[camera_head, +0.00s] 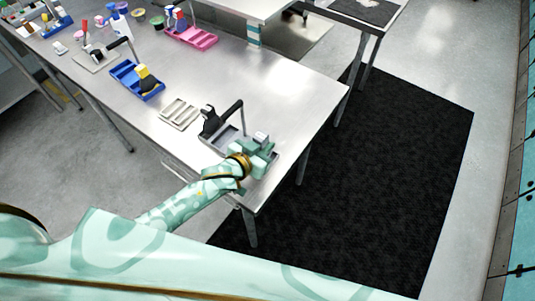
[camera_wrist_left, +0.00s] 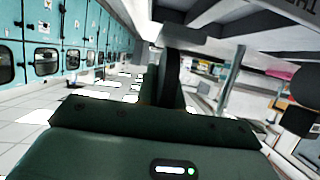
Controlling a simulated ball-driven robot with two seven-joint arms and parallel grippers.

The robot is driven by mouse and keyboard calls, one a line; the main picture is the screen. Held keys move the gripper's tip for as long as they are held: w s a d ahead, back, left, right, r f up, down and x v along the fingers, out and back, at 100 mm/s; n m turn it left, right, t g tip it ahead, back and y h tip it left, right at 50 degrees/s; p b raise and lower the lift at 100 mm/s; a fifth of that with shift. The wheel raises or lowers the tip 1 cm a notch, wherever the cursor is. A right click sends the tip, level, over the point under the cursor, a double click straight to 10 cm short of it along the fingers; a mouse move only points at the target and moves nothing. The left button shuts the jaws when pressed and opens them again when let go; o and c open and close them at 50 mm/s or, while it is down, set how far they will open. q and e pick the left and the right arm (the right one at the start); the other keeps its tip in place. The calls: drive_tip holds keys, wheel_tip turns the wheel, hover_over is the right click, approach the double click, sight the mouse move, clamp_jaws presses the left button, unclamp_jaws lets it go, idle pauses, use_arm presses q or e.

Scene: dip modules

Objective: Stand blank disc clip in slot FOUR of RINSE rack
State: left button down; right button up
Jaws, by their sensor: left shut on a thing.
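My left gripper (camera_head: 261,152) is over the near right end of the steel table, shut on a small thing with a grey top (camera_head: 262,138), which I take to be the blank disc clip. The gripper's jaws hide most of it. In the left wrist view a dark upright part with a grey plate (camera_wrist_left: 180,38) stands beyond the gripper body. A grey rack (camera_head: 226,137) with a dark upright handle lies just left of the gripper. A blue rack (camera_head: 128,74) and a pink rack (camera_head: 200,41) stand farther back. Rack labels and slot numbers are unreadable. My right gripper is not in view.
A pale slotted tray (camera_head: 180,114) lies between the blue and grey racks. A black block (camera_head: 210,121) sits at the grey rack's left end. Small coloured items crowd the far left of the table (camera_head: 290,90); its right middle is bare.

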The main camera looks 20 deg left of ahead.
use_arm(q)
drive_tip(key=shift+w+d+f, duration=0.15)
drive_tip(key=shift+w+f, duration=0.1)
drive_tip(key=shift+f, duration=0.15)
drive_tip(key=shift+d+f+b, duration=0.1)
drive_tip(key=shift+f+b, duration=0.55)
drive_tip(key=shift+f, duration=0.9)
drive_tip(key=shift+f, duration=0.15)
drive_tip(key=c, duration=1.5)
unclamp_jaws()
drive_tip(key=shift+c, duration=0.2)
drive_tip(key=shift+s+r, duration=0.15)
drive_tip(key=shift+r, duration=0.1)
drive_tip(key=p+v, duration=0.2)
drive_tip(key=v, duration=0.9)
drive_tip(key=shift+s+a+r, duration=0.1)
drive_tip(key=shift+s+a, duration=0.15)
